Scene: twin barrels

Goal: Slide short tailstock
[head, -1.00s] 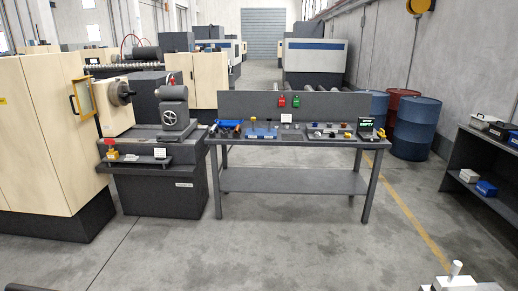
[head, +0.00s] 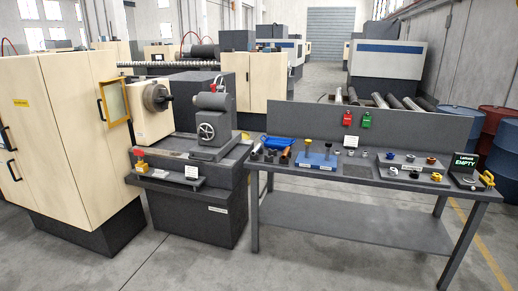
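The tailstock (head: 211,122) is a dark grey block with a round handwheel on its near face. It sits on the lathe bed (head: 178,148), to the right of the chuck (head: 157,97) and apart from it. The chuck is on the beige headstock (head: 150,122) at the left. Neither of my grippers shows in the head view.
A beige cabinet (head: 70,140) stands at the left. Blue and red barrels (head: 494,140) are at the far right. Open floor lies in front.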

